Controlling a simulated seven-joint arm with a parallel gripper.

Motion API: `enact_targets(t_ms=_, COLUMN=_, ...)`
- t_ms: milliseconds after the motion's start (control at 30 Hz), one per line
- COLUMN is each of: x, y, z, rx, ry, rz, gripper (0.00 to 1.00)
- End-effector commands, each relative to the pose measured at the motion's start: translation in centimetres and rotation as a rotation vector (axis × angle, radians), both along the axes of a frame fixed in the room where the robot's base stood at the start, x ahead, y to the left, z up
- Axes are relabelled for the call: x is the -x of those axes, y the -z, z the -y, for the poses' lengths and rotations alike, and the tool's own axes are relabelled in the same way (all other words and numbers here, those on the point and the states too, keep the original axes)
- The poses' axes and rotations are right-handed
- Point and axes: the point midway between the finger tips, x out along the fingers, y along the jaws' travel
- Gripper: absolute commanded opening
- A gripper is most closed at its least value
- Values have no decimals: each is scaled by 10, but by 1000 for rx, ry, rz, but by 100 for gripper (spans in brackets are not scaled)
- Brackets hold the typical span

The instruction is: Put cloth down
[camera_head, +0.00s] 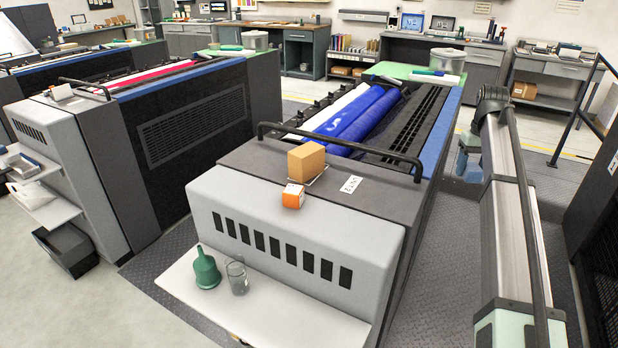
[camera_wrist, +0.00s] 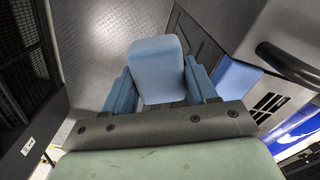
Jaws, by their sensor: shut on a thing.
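My gripper (camera_head: 468,158) hangs to the right of the middle ink unit (camera_head: 300,225), beside its blue side panel and above the dark floor plates. In the wrist view, its two blue fingers are shut on a light blue folded cloth (camera_wrist: 158,66), which looks like a smooth pad. The cloth is held over the tread-plate floor, apart from the unit. In the head view, my gripper and arm hide most of it.
The unit has blue rollers (camera_head: 358,115), a black handrail (camera_head: 340,150), a tan box (camera_head: 306,161) and an orange box (camera_head: 293,196). A green mat (camera_head: 388,70) lies at its far end.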

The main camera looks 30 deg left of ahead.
Motion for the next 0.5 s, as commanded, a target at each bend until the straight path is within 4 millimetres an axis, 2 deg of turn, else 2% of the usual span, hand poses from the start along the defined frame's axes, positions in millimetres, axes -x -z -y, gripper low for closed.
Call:
enact_targets(t_ms=33, x=-8, y=-16, z=-22, rx=0, ry=-40, rz=2, gripper=28)
enact_targets(t_ms=200, x=-9, y=-49, z=-88, rx=0, ry=-189, rz=1, gripper=28)
enact_targets(t_ms=333, x=-3, y=-63, z=-143, rx=0, ry=-312, rz=0, gripper=28)
enact_targets(t_ms=500, x=13, y=-70, z=-213, rx=1, ry=-469, rz=-1, gripper=28)
